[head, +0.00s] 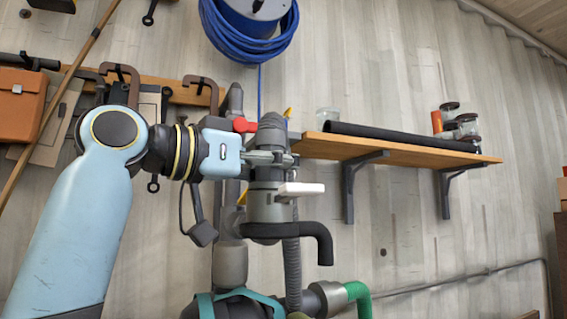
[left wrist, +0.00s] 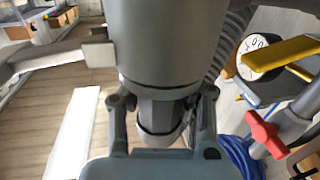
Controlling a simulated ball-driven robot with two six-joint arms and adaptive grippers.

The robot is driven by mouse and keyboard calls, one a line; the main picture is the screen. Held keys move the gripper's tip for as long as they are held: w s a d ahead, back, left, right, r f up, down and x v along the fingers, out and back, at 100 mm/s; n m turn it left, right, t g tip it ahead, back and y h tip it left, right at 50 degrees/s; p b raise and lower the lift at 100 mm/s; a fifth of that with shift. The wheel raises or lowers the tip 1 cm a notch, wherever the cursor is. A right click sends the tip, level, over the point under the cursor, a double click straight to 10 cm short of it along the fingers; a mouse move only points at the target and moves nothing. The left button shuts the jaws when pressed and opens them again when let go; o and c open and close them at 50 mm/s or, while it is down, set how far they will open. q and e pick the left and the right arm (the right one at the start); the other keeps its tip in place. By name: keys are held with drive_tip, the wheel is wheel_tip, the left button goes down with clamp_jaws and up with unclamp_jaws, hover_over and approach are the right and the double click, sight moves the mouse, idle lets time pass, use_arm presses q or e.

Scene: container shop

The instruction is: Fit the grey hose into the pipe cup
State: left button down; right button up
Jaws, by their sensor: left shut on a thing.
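The grey ribbed hose (head: 292,265) rises beside the grey pipe cup (head: 266,208), and its upper run is partly hidden behind it. My left gripper (head: 283,158) is shut on a narrower grey end piece, apparently the hose's, directly above the cup. In the left wrist view, which looks inverted, the fingers (left wrist: 165,98) sit on both sides of the grey end piece (left wrist: 160,112). The wide cup (left wrist: 168,45) adjoins it there, without a visible gap. How deep the end sits inside is hidden. The ribbed hose (left wrist: 226,48) passes behind. My right gripper is not in view.
A white lever (head: 300,189) and a black elbow (head: 318,240) stick out right of the cup. A red valve handle (head: 244,125) is close above my left gripper. A wooden shelf (head: 400,154) with a black tube is at the right; wall below it is mostly clear.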

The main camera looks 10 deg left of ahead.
use_arm(q)
drive_tip(key=c, duration=1)
unclamp_jaws()
drive_tip(key=shift+v, duration=3.8)
drive_tip(key=shift+d, duration=0.1)
